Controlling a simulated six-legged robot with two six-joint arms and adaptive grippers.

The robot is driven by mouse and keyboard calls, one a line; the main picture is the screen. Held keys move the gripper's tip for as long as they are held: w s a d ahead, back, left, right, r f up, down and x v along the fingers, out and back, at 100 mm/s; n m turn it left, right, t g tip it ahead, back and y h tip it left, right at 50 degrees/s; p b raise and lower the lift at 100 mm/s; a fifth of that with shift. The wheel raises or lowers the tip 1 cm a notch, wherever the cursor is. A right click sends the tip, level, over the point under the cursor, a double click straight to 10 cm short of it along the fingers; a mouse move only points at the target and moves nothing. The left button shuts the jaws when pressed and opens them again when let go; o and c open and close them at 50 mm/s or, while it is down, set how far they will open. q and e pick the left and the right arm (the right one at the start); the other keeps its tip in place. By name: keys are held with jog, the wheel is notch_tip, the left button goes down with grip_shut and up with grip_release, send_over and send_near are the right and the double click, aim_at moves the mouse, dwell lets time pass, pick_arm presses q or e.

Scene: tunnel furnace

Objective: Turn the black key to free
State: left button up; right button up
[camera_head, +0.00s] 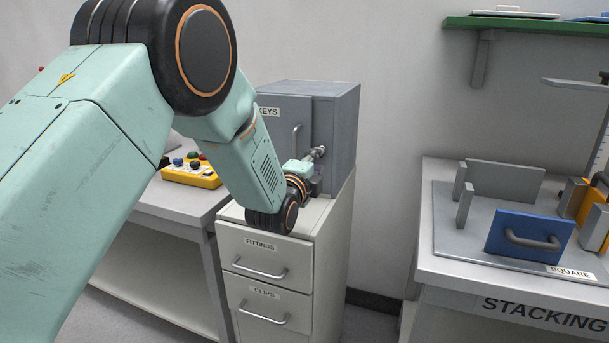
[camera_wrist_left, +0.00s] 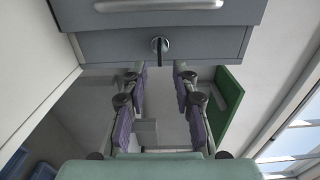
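The grey key cabinet (camera_head: 340,125), labelled KEYS, stands on top of the drawer unit; its front also shows in the left wrist view (camera_wrist_left: 100,45). In that view the black key (camera_wrist_left: 161,48) sits in a round lock near the cabinet's edge. My left gripper (camera_wrist_left: 160,69) is open, with its purple-padded fingers apart on either side of the key and no visible contact. In the head view, my left gripper (camera_head: 316,168) is at the cabinet's front, partly hidden by my wrist, and the key cannot be made out. My right gripper is not in view.
The cabinet's bar handle (camera_wrist_left: 158,5) lies near the lock. Below are drawers marked FITTINGS (camera_head: 262,262) and CLIPS. A yellow button box (camera_head: 192,174) is on the left bench. The right bench carries a blue plate with a handle (camera_head: 528,235). A green shelf (camera_head: 540,26) is above.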

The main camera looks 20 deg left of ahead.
pick_arm(q)
jog(key=s, duration=0.8)
jog(key=shift+s+a, duration=0.15)
jog(key=shift+s, duration=0.1)
jog(key=s+a+f+n+g, duration=0.1)
jog(key=s+f+n+g, duration=0.4)
jog(key=s+f+n, duration=0.5)
jog(key=s+f+n+g, duration=0.5)
jog(key=s+f, duration=0.2)
jog(key=f, duration=0.8)
jog(key=s+f+n+g, duration=0.2)
jog(key=s+f+g, duration=0.2)
jog(key=s, duration=1)
jog(key=s+f+n+g, duration=0.2)
jog(key=s+f+g, duration=0.2)
jog(key=s+f, duration=0.4)
jog(key=s, duration=0.5)
jog(key=shift+s+a+f+y, duration=0.25)
jog(key=shift+s+f+y, duration=0.05)
jog(key=shift+s+f, duration=0.1)
